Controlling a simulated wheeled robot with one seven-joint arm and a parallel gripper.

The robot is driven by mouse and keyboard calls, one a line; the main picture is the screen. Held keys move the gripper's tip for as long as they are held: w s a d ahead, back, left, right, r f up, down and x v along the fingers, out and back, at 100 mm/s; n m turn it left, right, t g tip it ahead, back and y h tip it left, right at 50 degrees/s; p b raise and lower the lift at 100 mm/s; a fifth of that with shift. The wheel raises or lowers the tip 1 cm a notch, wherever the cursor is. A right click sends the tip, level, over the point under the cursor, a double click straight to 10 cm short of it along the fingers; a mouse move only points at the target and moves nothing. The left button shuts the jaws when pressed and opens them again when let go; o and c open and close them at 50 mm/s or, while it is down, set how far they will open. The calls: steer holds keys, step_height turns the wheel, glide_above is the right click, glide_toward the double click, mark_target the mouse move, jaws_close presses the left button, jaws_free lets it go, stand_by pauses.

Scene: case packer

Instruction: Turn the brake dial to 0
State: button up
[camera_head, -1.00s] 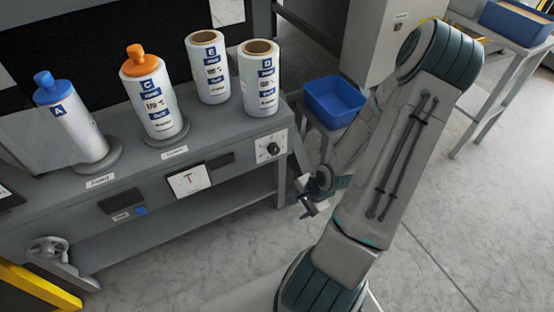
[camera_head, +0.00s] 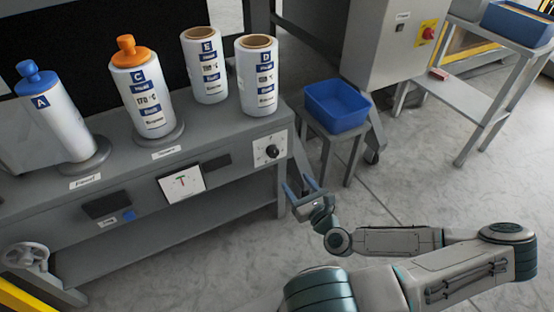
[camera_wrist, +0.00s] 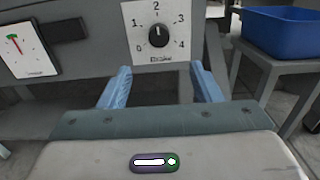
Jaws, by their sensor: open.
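The brake dial (camera_head: 272,151) is a black round knob on a white square plate at the right end of the grey machine's front. In the wrist view the dial (camera_wrist: 158,36) is ringed by the numbers 0 to 4, with 0 at the lower left and 2 on top. Its white mark appears to point up, near 2. My gripper (camera_head: 298,181) is in front of the plate, slightly right of and below the dial. Its two blue fingers are apart and empty. In the wrist view the gripper (camera_wrist: 160,70) has the dial above and between its fingertips, not touching.
A white gauge (camera_head: 181,184) with a red and green pointer is left of the dial. Film rolls (camera_head: 257,75) stand on the machine top. A blue bin (camera_head: 337,105) on a small stand is close to the right of the dial. A handwheel (camera_head: 25,255) is at the far left.

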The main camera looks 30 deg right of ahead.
mark_target(275, 154)
steer(key=w+b, duration=0.1)
steer(key=w, duration=0.8)
steer(key=w+b, duration=0.1)
steer(key=w, duration=0.3)
steer(key=shift+w+a+b, duration=0.15)
steer(key=shift+a+b, duration=0.15)
steer(key=shift+b, duration=0.05)
steer(key=c, duration=1)
